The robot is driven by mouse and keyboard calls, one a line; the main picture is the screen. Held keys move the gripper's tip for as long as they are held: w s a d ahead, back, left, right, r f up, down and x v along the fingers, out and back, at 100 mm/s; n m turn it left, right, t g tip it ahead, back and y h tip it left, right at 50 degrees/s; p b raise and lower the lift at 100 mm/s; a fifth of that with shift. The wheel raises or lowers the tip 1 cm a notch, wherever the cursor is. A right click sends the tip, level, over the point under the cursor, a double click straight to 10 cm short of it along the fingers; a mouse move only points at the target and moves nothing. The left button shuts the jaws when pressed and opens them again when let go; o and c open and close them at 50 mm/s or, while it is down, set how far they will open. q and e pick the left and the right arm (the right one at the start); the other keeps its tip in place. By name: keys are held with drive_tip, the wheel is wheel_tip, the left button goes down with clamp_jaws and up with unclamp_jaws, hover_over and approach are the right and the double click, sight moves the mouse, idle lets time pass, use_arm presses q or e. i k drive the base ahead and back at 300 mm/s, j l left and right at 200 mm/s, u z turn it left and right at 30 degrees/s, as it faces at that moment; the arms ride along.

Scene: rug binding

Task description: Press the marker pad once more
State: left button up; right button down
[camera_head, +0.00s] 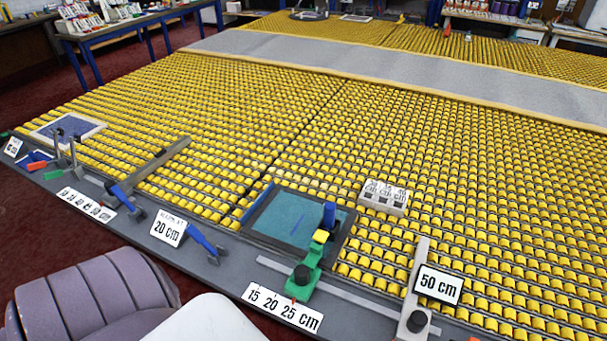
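A teal pad in a dark frame (272,217) lies on the yellow roller table at the front centre, with darker blue lines on its surface. A green clamp-like device (308,272) with a yellow block and a blue upright part (329,215) stands at its front right corner, partly over the frame. A second framed blue pad (70,128) with a pale border lies at the far left. No label shows which is the marker pad. Neither of my grippers is in view.
Signs reading 15 20 25 cm (282,308), 20 cm (168,229) and 50 cm (439,285) stand along the table's front edge. A small labelled block (384,197) sits right of the teal pad. A purple padded seat (90,298) is at the lower left. Much of the roller surface is clear.

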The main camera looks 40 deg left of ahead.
sight(321, 234)
drive_tip(key=j, duration=0.9)
drive_tip(key=k+j, duration=0.1)
drive_tip(key=j, duration=0.85)
